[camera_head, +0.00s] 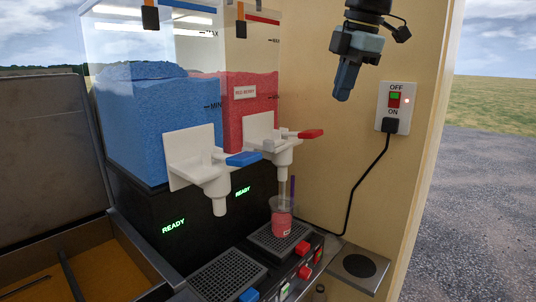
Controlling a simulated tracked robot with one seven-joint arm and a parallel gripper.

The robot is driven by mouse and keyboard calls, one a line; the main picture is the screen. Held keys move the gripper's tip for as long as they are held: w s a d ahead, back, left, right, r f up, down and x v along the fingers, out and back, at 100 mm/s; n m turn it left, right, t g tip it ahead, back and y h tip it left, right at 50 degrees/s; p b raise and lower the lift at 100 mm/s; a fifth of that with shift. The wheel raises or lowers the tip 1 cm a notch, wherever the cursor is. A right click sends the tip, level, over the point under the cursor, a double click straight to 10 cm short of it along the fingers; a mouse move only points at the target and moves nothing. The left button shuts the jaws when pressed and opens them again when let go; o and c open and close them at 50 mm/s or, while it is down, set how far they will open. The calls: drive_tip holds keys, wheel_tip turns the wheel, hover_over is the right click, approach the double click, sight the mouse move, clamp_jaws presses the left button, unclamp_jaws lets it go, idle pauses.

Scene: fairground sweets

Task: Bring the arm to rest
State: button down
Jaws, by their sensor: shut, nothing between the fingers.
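My gripper (343,92) hangs at the upper right in front of the cream side panel, pointing down. Its fingers are shut with nothing between them. It is apart from the slush machine on the left and above and left of the wall switch. A clear cup (283,222) with red slush and a purple straw or spoon (292,190) stands on the right drip grate, below the right tap (283,150).
The slush machine has a blue tank (145,125) and a red tank (250,105). A blue-handled tap (205,170) juts forward on the left. A switch box (396,97) with a plug and black cable (367,183) is on the panel. A metal tray (40,235) lies lower left.

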drive_tip(key=s+d+f+m+t, duration=0.1)
drive_tip(key=s+d+f+m, duration=0.1)
drive_tip(key=s+f+m, duration=0.2)
drive_tip(key=s+d+f+m+t+h, duration=0.1)
drive_tip(key=s+d+f+m, duration=0.2)
drive_tip(key=f+m, duration=0.6)
drive_tip(key=s+d+f+m+t, duration=0.1)
drive_tip(key=s+d+f+m, duration=0.2)
drive_tip(key=s+f+m, duration=0.3)
drive_tip(key=f+m, duration=0.1)
drive_tip(key=m, duration=0.1)
drive_tip(key=shift+s+f+m+h, duration=0.2)
drive_tip(key=shift+f+m+h, duration=0.1)
drive_tip(key=shift+h, duration=0.1)
